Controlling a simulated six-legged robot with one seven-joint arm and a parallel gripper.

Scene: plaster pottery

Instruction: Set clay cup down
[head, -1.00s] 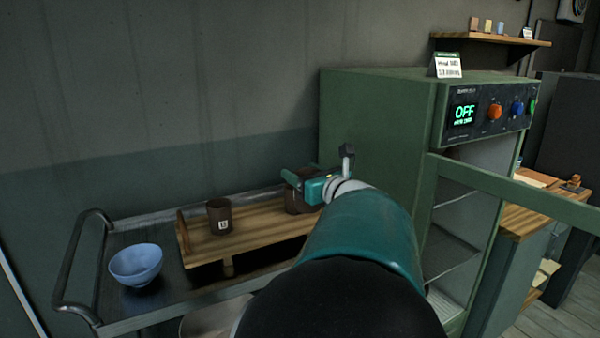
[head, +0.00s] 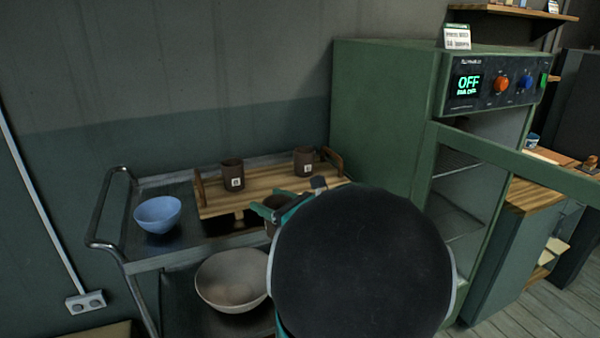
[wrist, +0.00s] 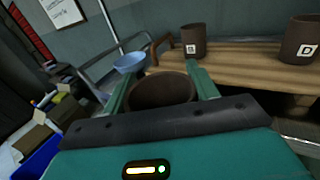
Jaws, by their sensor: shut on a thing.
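My gripper (head: 277,211) is shut on a dark brown clay cup (head: 271,229). In the head view it is in front of the wooden tray, and my arm hides much of it. In the wrist view the held cup (wrist: 160,92) sits between the two green fingers (wrist: 157,80), its dark mouth showing. Two similar brown cups stand upright on the wooden tray (head: 262,200): one at left (head: 232,175) and one at right (head: 305,160). The right cup (wrist: 302,42) bears a "D" label in the wrist view. The held cup's underside is hidden.
The tray stands on a metal cart (head: 155,262) with a blue bowl (head: 158,214) at its left. A pale bowl (head: 231,281) is on the lower shelf. A green kiln (head: 385,120), door open, stands at right and reads OFF. Bare tray shows between the two cups.

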